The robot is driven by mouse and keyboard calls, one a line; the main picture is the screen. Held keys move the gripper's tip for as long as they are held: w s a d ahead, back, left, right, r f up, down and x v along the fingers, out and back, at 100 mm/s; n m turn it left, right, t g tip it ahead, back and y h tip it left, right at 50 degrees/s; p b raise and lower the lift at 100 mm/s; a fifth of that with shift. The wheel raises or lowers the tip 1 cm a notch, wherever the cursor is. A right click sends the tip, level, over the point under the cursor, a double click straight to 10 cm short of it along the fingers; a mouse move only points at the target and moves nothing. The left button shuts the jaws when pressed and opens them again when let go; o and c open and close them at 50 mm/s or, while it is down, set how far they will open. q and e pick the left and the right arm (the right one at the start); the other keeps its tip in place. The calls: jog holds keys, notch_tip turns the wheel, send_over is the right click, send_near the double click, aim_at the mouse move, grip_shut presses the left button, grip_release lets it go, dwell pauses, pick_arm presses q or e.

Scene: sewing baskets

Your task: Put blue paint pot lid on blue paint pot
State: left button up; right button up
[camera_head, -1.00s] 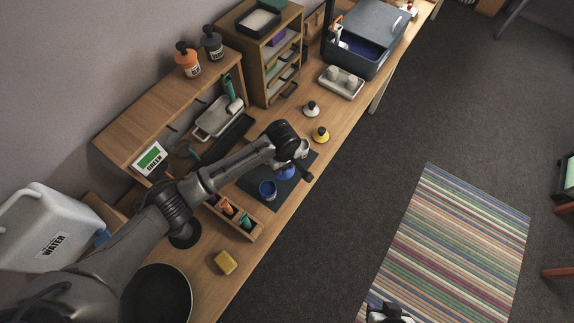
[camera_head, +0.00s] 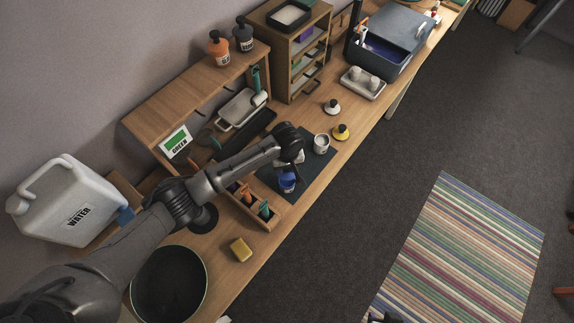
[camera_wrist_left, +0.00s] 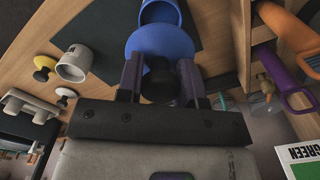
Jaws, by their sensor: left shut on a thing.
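My left gripper (camera_wrist_left: 160,82) is shut on the black knob of the blue paint pot lid (camera_wrist_left: 160,42). The blue paint pot (camera_head: 287,184) stands on the dark mat, just below my left gripper (camera_head: 290,162) in the head view. In the wrist view the pot (camera_wrist_left: 162,12) shows at the top, partly hidden by the lid. The lid is close to the pot's mouth; I cannot tell whether they touch. A small dark part at the head view's bottom edge may be my right gripper (camera_head: 386,318); its jaws cannot be made out.
A white pot (camera_head: 321,143) stands on the mat (camera_head: 318,162) beside the blue one. A white lid (camera_head: 332,106) and a yellow lid (camera_head: 341,132) lie behind it. A wooden box (camera_head: 262,222) with coloured tools and a yellow sponge (camera_head: 240,250) are nearby.

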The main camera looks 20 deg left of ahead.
aim_at(287, 174)
pick_arm(q)
jog(key=shift+f+b, duration=1.85)
jog(key=shift+b, duration=0.4)
jog(key=shift+f, duration=1)
jog(key=shift+p, duration=0.35)
jog(key=shift+p, duration=0.5)
jog(key=shift+f, duration=0.2)
jog(key=shift+f+b, duration=0.3)
jog(key=shift+f, duration=0.25)
